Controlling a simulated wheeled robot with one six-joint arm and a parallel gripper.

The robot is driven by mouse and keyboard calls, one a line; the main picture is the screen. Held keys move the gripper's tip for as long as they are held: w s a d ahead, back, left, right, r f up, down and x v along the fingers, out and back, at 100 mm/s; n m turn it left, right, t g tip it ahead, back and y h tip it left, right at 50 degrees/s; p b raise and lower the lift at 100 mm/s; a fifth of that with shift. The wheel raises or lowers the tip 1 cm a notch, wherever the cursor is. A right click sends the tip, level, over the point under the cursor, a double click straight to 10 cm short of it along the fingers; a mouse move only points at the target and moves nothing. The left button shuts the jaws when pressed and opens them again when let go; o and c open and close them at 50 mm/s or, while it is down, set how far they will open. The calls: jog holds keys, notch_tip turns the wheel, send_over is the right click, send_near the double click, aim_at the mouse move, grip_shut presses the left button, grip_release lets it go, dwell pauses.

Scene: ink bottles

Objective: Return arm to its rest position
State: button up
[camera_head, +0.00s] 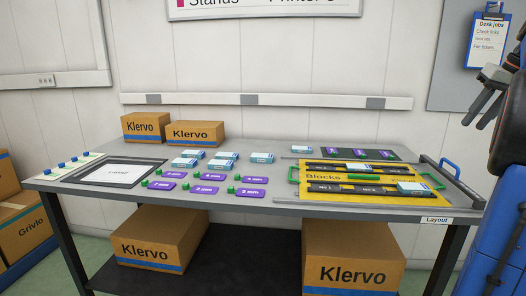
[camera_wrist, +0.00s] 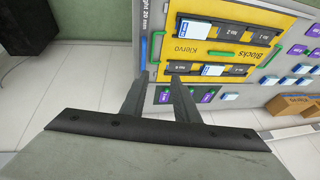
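My gripper (camera_head: 475,124) hangs in the air at the right side of the head view, above and to the right of the table. It points down and to the left. In the wrist view my gripper (camera_wrist: 158,75) has its two fingers apart with nothing between them. The grey table (camera_head: 255,206) is below. On its right part lies the yellow Blocks board (camera_head: 345,176), with a white-and-blue block (camera_head: 412,188) at its right end. The board also shows in the wrist view (camera_wrist: 200,52), beyond my fingertips.
Several white-and-blue blocks (camera_head: 228,156), purple labels (camera_head: 207,190) and green pegs stand mid-table. Cardboard boxes (camera_head: 194,133) stand at the back and on the shelf below. A blue handle (camera_head: 449,167) rises at the table's right end. A clipboard (camera_head: 489,40) hangs behind my gripper.

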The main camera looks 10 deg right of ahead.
jog(key=s+a+f, duration=0.1)
jog(key=a+f, duration=0.3)
jog(key=a, duration=0.5)
jog(key=a+f+n, duration=0.1)
jog(key=a+f, duration=0.3)
jog(key=a, duration=0.6)
jog(key=s+a+f, duration=0.1)
jog(key=a+f, duration=0.2)
jog(key=a, duration=0.6)
jog(key=s+a+f+n, duration=0.1)
jog(key=s+a+f, duration=0.7)
jog(key=f, duration=0.3)
jog(key=s+a+f+n, duration=0.2)
jog(key=s+a+f, duration=0.6)
jog(key=f, duration=0.3)
jog(key=shift+f+h, duration=0.2)
jog(key=shift+h, duration=0.1)
jog(key=shift+a, duration=0.1)
